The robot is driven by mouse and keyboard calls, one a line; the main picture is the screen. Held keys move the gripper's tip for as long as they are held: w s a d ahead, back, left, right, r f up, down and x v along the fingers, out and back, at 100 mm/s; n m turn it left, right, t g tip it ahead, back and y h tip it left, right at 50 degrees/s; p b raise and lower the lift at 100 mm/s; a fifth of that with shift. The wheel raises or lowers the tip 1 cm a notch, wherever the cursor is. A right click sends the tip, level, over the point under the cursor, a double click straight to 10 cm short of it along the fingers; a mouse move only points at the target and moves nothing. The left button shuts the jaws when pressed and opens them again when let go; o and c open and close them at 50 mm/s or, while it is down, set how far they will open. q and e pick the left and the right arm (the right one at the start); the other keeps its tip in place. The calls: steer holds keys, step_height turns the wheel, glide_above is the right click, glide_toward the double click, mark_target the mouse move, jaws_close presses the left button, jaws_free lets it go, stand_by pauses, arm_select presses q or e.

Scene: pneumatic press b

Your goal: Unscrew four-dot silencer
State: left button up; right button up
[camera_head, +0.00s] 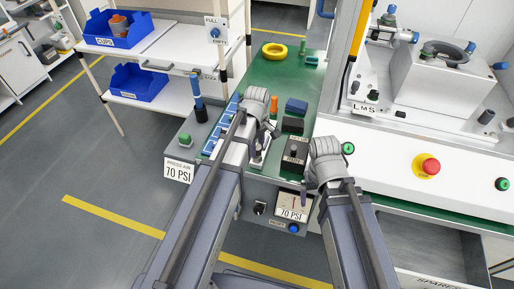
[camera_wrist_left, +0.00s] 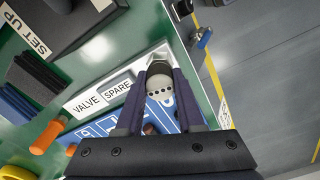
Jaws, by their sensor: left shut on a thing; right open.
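The four-dot silencer (camera_wrist_left: 158,84) shows in the left wrist view as a pale round cap with a row of dark dots and a darker top. It is at the end of a white plate labelled VALVE and SPARE (camera_wrist_left: 90,98). My left gripper (camera_wrist_left: 160,76) is shut on it, one finger on each side. In the head view my left gripper (camera_head: 268,128) is over the green bench, and the silencer is hidden there by the gripper and arm.
A blue panel (camera_wrist_left: 92,132) and an orange peg (camera_wrist_left: 47,136) are near the plate. A yellow ring (camera_head: 275,50) lies at the back of the green bench (camera_head: 305,88). A red button (camera_head: 430,166) is at the right.

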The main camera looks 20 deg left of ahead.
arm_select(q)
steer(key=n, duration=0.7)
steer(key=shift+n, duration=0.4)
steer(key=o, duration=0.7)
steer(key=shift+o, duration=0.2)
steer(key=m, duration=1.2)
